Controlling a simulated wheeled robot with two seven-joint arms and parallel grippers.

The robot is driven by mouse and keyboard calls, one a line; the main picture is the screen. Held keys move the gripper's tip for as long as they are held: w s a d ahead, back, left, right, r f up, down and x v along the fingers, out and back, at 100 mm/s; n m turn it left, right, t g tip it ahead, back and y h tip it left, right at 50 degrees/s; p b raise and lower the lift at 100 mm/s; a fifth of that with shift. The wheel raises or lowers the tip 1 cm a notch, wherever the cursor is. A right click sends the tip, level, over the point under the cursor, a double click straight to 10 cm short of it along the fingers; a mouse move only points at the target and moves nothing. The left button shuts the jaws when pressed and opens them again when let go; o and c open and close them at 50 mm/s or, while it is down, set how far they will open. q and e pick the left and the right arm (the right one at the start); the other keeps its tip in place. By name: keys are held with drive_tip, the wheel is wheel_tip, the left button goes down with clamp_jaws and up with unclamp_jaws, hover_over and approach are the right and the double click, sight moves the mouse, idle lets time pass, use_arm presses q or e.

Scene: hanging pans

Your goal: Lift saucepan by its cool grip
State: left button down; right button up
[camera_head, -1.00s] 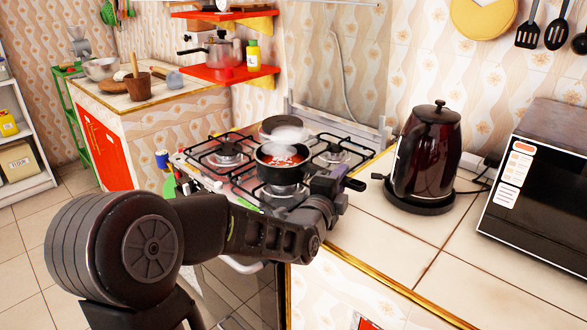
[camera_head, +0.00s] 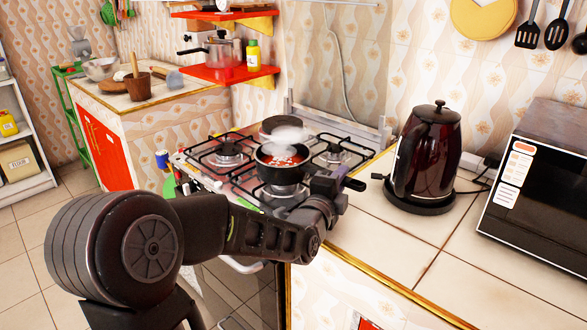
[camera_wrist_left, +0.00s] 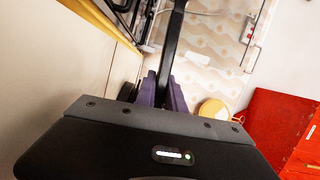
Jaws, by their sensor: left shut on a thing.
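The saucepan (camera_head: 282,160) is small and dark, with red contents and white steam above it. It is at the front burner of the gas stove, and I cannot tell whether it touches the grate. Its black handle points right toward the counter, and its end (camera_head: 355,185) sticks out past my left gripper (camera_head: 336,181). The left gripper is shut on this handle. In the left wrist view the purple fingers (camera_wrist_left: 164,92) close around the dark handle (camera_wrist_left: 173,40). The pan's bowl is not clear in that view. My right gripper is not in view.
The gas stove (camera_head: 228,149) has black grates, with a round dark pan or lid (camera_head: 280,124) behind the saucepan. A dark red kettle (camera_head: 428,155) stands close to the right on the tiled counter. A microwave (camera_head: 550,185) is farther right. The front counter tiles are clear.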

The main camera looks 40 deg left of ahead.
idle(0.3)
use_arm(q)
drive_tip(key=shift+r, duration=0.1)
drive_tip(key=shift+r, duration=0.2)
drive_tip(key=shift+r+p, duration=0.75)
drive_tip(key=shift+r, duration=4.1)
